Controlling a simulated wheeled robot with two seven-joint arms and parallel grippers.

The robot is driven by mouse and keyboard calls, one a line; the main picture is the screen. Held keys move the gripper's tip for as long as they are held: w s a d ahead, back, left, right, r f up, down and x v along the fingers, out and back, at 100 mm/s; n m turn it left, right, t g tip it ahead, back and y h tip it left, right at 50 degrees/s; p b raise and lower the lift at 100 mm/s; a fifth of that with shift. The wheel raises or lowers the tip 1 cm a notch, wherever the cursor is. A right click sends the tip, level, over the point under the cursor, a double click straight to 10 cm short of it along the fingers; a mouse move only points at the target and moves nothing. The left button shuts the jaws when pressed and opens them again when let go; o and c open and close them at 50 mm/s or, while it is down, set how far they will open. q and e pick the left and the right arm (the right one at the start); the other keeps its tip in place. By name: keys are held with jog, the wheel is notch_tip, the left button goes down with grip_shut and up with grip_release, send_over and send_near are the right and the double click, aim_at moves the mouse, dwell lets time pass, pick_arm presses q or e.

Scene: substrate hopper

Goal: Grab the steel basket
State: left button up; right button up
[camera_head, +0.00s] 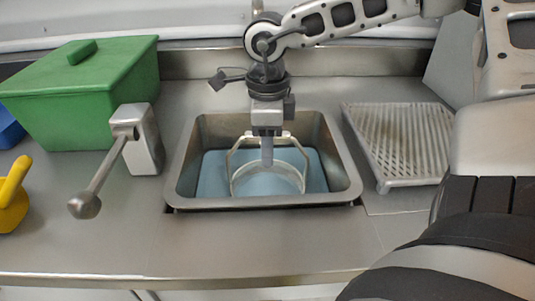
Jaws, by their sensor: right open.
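The steel basket (267,182) is a pale, round, open basket with an angular arched handle. It stands in the sunken steel basin, on or in the blue-grey area at its bottom. My right gripper (267,160) points straight down over the basket from the back of the basin. Its jaws are open. One grey finger shows in front of the middle of the handle's top bar and reaches down toward the basket's rim. The other finger is hidden. I cannot tell whether the finger touches the handle. My left gripper is not in view.
The steel basin's rim (264,205) surrounds the basket. A metal lever on a block (145,145) stands left of the basin. A green lidded box (80,95) and a yellow object (12,195) lie further left. A ribbed steel tray (402,140) is at right. The front counter is clear.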

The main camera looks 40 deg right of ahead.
grip_shut()
jog(key=shift+r, duration=0.15)
dwell(1.1)
